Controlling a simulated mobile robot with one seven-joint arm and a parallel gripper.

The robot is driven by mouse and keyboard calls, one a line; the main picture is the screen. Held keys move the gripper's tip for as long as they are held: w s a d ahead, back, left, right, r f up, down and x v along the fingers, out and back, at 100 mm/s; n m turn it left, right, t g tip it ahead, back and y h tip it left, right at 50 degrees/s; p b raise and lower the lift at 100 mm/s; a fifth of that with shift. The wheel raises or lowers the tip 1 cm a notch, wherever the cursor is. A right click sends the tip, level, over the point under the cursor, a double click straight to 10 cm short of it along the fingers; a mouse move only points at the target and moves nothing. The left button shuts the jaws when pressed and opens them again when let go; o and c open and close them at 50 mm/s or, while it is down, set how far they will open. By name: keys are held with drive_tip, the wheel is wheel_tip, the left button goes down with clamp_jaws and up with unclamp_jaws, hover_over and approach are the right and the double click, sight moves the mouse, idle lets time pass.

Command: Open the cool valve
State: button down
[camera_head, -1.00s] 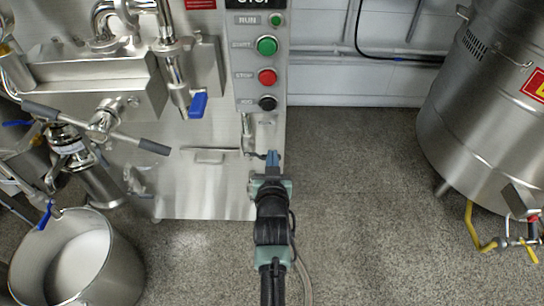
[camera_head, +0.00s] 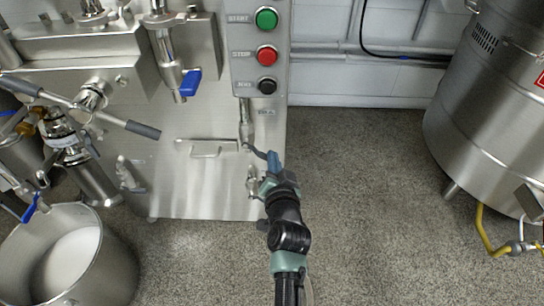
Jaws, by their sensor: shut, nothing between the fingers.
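A small steel valve (camera_head: 246,125) sits low on the right part of the machine's front panel, below the control buttons. A small label beside it is too small to read. A thin dark lever (camera_head: 256,153) runs from its lower end to the right, toward my fingertips. My gripper (camera_head: 272,159) is shut and empty, at the right end of this lever; I cannot tell whether they touch. A second small steel fitting (camera_head: 252,182) is just below, partly beside my gripper. I cannot tell for certain which is the cool valve.
The button box (camera_head: 267,55) is above the valve. A blue-handled valve (camera_head: 191,82) and a long grey-gripped bar (camera_head: 142,129) are to the left. A steel bucket (camera_head: 112,262) stands at lower left, a large steel tank (camera_head: 470,130) at right. The floor (camera_head: 365,200) between is clear.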

drive_tip(key=a+f+m+t+y+b, duration=0.2)
drive_tip(key=a+f+m+b, duration=0.2)
drive_tip(key=m+b, duration=0.5)
drive_tip(key=shift+f+m+b, duration=0.3)
drive_tip(key=shift+f+b, duration=0.3)
drive_tip(key=shift+b, duration=0.1)
drive_tip(key=shift+a, duration=0.15)
